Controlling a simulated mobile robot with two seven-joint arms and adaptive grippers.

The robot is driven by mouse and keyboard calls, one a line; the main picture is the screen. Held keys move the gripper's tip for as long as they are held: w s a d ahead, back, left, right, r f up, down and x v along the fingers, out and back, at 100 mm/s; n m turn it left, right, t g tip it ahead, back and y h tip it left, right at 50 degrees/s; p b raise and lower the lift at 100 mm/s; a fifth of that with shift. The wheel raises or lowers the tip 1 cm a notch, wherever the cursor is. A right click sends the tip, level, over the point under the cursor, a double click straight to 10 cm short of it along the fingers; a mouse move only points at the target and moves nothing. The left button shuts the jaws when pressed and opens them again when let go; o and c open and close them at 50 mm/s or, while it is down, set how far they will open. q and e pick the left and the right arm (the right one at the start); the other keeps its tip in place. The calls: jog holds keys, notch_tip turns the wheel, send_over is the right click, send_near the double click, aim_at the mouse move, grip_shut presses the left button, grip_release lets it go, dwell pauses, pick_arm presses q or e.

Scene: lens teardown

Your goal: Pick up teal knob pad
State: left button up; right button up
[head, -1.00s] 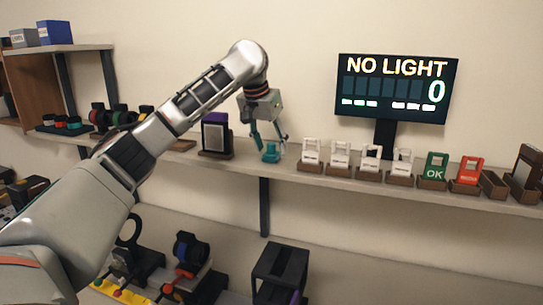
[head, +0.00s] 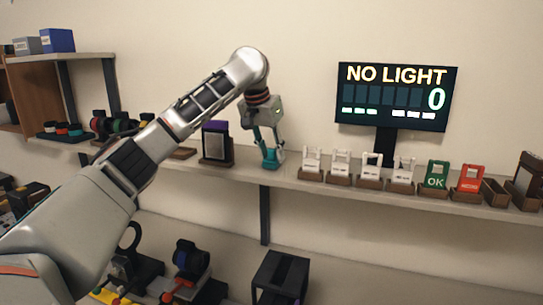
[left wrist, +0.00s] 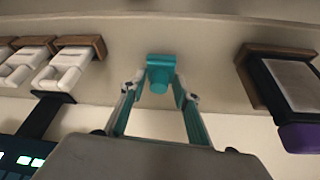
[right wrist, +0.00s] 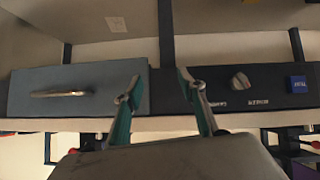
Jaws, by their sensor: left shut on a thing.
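The teal knob pad (head: 269,163) stands on the wall shelf, between the purple-and-white framed block and the row of white tags. It also shows in the left wrist view (left wrist: 160,66), with a wide flat base and a round knob. My left gripper (head: 267,153) is down at the pad, shut on its knob, with a finger on each side in the left wrist view (left wrist: 159,86). The pad's base appears to be at the shelf surface. My right gripper (right wrist: 158,88) shows only in the right wrist view, open with nothing between its fingers.
The framed block (head: 216,144) stands close on the left. White tags in brown holders (head: 312,163), a green OK tag (head: 436,175) and a red tag (head: 469,179) line the right. A NO LIGHT display (head: 392,95) stands behind.

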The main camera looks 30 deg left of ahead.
aim_at(271, 150)
pick_arm(q)
notch_tip(271, 150, up, 19)
jog(key=shift+r, duration=0.15)
jog(key=shift+o, duration=0.5)
